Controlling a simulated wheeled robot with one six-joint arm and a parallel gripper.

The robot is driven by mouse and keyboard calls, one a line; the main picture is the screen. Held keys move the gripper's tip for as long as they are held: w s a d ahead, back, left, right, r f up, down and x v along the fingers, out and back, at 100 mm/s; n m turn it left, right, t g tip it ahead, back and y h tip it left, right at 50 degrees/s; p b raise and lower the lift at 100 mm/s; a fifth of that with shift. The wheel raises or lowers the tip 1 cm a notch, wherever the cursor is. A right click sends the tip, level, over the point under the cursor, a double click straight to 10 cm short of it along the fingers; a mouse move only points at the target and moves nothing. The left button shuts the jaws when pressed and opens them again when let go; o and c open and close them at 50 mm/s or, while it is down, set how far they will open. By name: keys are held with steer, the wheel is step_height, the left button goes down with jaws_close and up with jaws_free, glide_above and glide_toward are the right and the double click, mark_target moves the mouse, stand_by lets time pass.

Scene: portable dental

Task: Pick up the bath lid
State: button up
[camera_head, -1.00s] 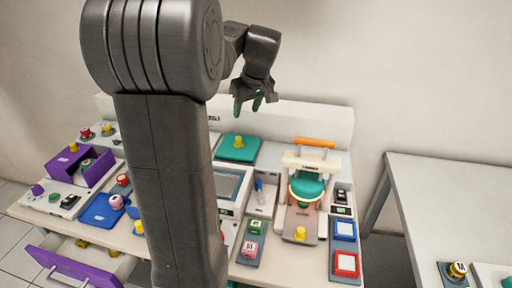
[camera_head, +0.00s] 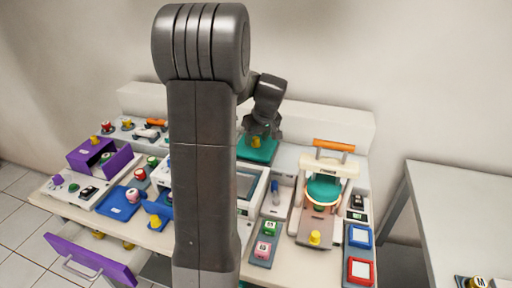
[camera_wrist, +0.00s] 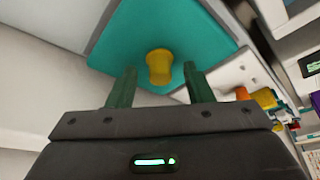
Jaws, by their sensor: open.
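The bath lid (camera_head: 262,152) is a teal square plate with a yellow knob (camera_head: 256,142) on top, at the back middle of the bench. In the wrist view the teal lid (camera_wrist: 205,45) fills the upper middle, and its yellow knob (camera_wrist: 159,67) stands between and just beyond my two green fingertips. My gripper (camera_wrist: 158,85) is open and empty, with a finger on each side of the knob. In the head view my gripper (camera_head: 262,132) is dark and sits at the knob; its fingers are hard to make out there.
Right of the lid stands a cream press-like device with an orange handle (camera_head: 334,145). A screen unit (camera_head: 246,185) is in front of the lid. A purple box (camera_head: 88,157) and blue tray (camera_head: 120,203) lie left. A purple drawer (camera_head: 88,262) is pulled out. My arm hides the middle.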

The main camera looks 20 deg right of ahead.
jaws_close()
steer(key=shift+r, duration=0.1)
